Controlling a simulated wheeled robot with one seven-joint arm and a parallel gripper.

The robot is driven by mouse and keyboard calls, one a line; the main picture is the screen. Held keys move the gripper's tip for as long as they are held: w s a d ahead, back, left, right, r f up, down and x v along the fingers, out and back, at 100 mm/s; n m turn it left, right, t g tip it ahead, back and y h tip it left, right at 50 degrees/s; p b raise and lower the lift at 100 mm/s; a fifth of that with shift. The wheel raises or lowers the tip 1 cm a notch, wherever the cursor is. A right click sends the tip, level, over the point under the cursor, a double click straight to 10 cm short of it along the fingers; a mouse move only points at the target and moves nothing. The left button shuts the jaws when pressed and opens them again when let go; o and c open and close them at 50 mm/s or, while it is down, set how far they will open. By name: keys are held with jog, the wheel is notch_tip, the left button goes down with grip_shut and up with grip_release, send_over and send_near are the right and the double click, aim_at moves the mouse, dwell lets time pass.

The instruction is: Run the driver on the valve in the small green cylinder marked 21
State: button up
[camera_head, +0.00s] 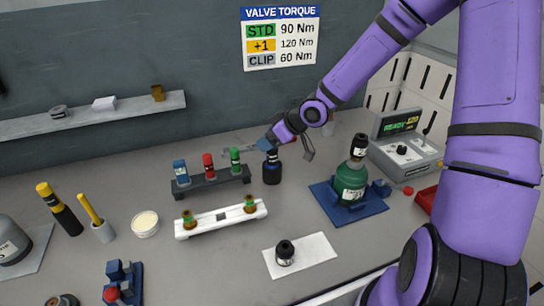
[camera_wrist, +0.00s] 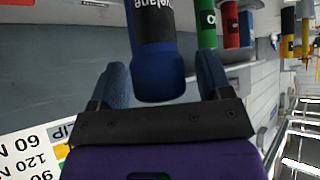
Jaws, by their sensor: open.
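A small green cylinder (camera_head: 350,182) stands upright in a blue fixture (camera_head: 368,208) at the right. A black piece with a white label (camera_head: 358,147) sits on its top. I cannot read a 21 or tell whether that piece is the driver, and no valve shows below it. My gripper (camera_head: 270,143) is left of the cylinder, at the top of a dark blue and black bottle-like thing (camera_head: 272,170). In the wrist view its blue rounded end (camera_wrist: 160,80) lies between my two spread fingers (camera_wrist: 160,66), with gaps at both sides.
A control box (camera_head: 405,148) with a lit display stands behind the fixture. A dark rack (camera_head: 212,186) holds blue, red and green bottles, and a white rack (camera_head: 222,222) holds two brass valves. A black piece (camera_head: 285,252) stands on a white mat (camera_head: 315,250).

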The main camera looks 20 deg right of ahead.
jog(key=shift+w+a+f, duration=0.2)
jog(key=shift+w+f, duration=0.05)
jog(key=shift+f, duration=0.05)
grip_shut()
dwell(0.5)
